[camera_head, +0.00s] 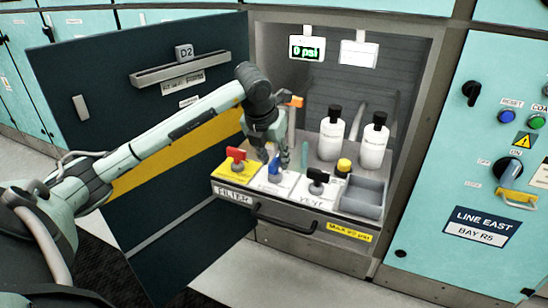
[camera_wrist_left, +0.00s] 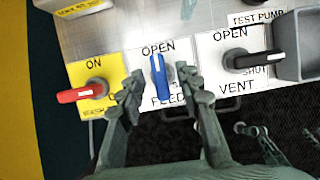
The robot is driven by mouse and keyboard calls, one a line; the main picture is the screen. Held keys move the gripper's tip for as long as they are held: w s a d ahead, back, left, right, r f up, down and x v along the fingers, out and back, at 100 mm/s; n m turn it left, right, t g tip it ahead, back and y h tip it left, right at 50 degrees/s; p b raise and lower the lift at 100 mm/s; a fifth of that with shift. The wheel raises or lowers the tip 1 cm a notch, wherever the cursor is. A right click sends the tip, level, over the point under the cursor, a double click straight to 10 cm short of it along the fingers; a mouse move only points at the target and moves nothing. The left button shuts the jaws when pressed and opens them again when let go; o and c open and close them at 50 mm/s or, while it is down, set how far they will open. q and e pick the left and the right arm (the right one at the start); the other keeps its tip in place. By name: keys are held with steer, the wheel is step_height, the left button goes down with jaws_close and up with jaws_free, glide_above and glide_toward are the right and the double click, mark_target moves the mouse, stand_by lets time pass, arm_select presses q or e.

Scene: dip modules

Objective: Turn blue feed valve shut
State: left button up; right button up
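The blue feed valve handle (camera_head: 275,167) sits on a white panel marked OPEN and FEED. In the left wrist view the blue handle (camera_wrist_left: 160,78) runs nearly straight up and down, from near OPEN towards FEED. My left gripper (camera_head: 282,155) reaches down over it from above. In the left wrist view its two fingers (camera_wrist_left: 165,88) are apart, one each side of the handle, with gaps showing between; no grip shows. The head view does not show my right gripper. A small greenish jointed part (camera_wrist_left: 268,143) at the lower right of the wrist view may be it.
A red valve handle (camera_head: 236,154) on yellow stands left, a black vent handle (camera_head: 318,177) right. Two white bottles (camera_head: 331,135) and a grey tray (camera_head: 363,192) stand behind and right. The open door (camera_head: 90,110) flanks the arm. A gauge (camera_head: 306,49) reads 0 psi.

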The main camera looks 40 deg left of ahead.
arm_select(q)
steer(key=shift+c, duration=0.3)
jaws_close()
